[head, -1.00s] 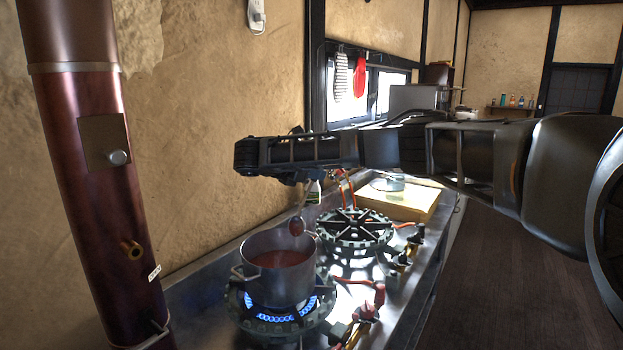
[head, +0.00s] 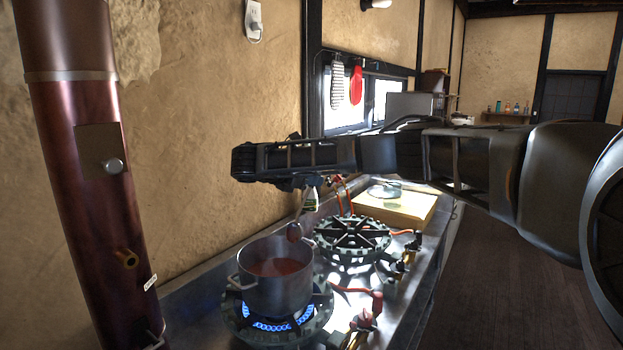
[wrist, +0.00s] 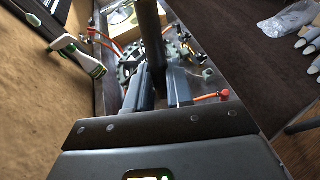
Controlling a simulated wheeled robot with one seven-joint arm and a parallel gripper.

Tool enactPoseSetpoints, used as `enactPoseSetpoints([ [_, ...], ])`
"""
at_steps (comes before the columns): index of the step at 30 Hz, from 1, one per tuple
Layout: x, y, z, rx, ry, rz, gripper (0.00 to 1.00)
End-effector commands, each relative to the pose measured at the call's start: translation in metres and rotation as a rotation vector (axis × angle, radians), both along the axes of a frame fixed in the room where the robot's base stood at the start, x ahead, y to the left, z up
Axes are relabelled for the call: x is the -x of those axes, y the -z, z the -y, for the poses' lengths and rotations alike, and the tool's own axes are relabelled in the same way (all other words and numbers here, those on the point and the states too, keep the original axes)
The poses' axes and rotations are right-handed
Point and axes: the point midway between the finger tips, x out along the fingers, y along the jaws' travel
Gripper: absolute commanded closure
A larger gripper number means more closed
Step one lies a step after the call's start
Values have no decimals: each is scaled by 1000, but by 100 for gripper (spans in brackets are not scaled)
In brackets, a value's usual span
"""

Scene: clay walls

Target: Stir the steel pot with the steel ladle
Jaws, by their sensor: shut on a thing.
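The steel pot (head: 275,290) stands on the lit front burner, with reddish-brown liquid in it. My gripper (wrist: 157,88) is shut on the ladle's dark handle (wrist: 150,25), which runs up between the fingers in the wrist view. In the head view the fingers and most of the handle are hidden under my wrist. The pot does not show clearly in the wrist view.
A second burner (head: 352,238) stands behind the pot, and a wooden board (head: 395,207) lies beyond it. A white-green bottle (head: 311,200) stands near the wall; it also shows in the wrist view (wrist: 78,55). A dark red cylinder (head: 88,180) rises at left.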

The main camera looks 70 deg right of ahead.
Motion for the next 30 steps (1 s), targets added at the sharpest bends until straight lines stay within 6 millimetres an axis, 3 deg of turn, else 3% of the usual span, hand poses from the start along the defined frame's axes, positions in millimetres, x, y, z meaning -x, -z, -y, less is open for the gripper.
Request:
enactPoseSetpoints([
  [15, 0, -45, 0, 2, -1, 1, 100],
  [30, 0, -49, 0, 1, -1, 1, 100],
])
